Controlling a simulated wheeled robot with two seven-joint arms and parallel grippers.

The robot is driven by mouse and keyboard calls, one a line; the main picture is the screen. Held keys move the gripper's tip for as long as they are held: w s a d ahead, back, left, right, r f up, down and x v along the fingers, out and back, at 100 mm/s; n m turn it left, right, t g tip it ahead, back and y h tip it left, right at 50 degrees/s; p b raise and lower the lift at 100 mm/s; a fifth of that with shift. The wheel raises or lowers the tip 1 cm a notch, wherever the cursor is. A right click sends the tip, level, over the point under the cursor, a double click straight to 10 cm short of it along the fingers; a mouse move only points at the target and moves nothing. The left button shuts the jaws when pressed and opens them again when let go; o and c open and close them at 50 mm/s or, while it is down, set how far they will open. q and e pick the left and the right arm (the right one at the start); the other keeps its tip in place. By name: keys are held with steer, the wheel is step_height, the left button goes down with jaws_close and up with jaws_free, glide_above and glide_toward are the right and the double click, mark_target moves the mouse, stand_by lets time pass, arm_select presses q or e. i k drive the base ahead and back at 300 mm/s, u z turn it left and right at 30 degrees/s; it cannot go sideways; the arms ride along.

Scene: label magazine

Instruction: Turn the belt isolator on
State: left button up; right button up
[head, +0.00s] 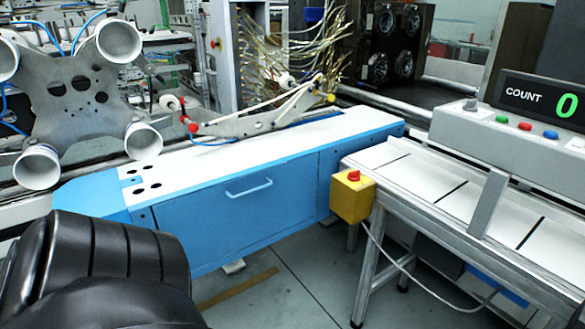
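A yellow box (352,199) with a red knob (354,176) on top is fixed at the near left corner of the conveyor. It looks like the belt isolator, but no label can be read. I cannot tell from the knob which position it is in. A grey cable runs from the box down under the conveyor. The conveyor belt (460,200) is white with dark cross lines. Neither of my grippers is in view, and nothing of mine is seen touching the box.
A grey console (510,145) with coloured buttons and a COUNT display (540,99) reading 0 stands behind the conveyor. A blue cabinet (240,215) with a white top is left of it. Floor before the box is clear.

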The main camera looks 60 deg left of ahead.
mark_target(353, 176)
steer(key=u, duration=1.4)
steer(key=k, duration=0.55)
steer(key=z, duration=0.35)
steer(key=i, duration=0.6)
steer(key=u, duration=0.1)
